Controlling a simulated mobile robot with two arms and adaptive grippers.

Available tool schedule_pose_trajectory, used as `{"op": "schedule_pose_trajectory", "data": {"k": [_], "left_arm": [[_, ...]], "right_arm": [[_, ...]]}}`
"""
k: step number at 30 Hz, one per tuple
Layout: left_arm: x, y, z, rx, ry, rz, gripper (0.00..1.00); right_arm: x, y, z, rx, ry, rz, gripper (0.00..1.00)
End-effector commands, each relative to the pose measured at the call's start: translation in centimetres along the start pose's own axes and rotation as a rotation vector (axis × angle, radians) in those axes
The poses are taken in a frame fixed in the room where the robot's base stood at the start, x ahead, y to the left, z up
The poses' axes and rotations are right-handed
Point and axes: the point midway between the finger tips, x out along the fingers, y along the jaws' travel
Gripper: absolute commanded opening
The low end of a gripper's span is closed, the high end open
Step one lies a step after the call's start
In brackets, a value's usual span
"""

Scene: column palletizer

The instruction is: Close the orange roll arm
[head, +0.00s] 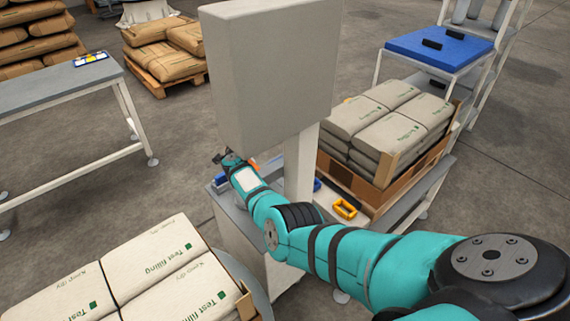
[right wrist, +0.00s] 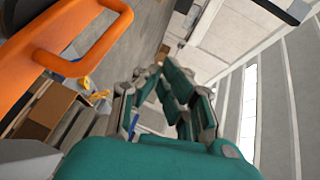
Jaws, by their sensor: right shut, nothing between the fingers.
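The orange roll arm (right wrist: 92,40) fills the upper left of the right wrist view. It is a thick orange bar with a looped handle. Its far end is cut off by the frame edge. In the head view only a small orange bit (head: 254,163) shows beside my right gripper, mostly behind the grey cabinet. My right gripper (right wrist: 160,72) is shut and empty, to the right of the orange handle and apart from it in the picture. It also shows in the head view (head: 223,157), at the left edge of the cabinet. My left gripper is not in view.
A grey cabinet (head: 270,65) on a post stands close to my right arm. A yellow-orange handled item (head: 345,208) lies on the bench below. Stacked sacks (head: 375,125) stand behind right; more sacks (head: 150,270) are at front left. The left table (head: 50,95) is mostly clear.

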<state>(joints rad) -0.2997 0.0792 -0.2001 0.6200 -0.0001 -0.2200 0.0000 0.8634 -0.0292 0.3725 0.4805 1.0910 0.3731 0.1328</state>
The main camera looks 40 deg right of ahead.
Motion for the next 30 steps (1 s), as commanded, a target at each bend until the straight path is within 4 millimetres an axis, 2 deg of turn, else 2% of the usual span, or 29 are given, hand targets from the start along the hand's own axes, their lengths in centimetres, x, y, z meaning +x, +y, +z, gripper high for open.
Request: {"op": "schedule_pose_trajectory", "data": {"k": [9, 20, 30], "left_arm": [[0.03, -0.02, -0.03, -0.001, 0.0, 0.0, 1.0], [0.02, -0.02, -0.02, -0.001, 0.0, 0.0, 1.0], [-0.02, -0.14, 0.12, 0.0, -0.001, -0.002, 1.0]], "right_arm": [[0.32, 0.85, 0.26, -0.035, 0.0, 0.053, 0.0], [0.33, 0.87, 0.25, -0.037, 0.0, 0.055, 0.0], [-0.15, -0.1, -0.14, 0.004, 0.001, -0.016, 0.0]]}}
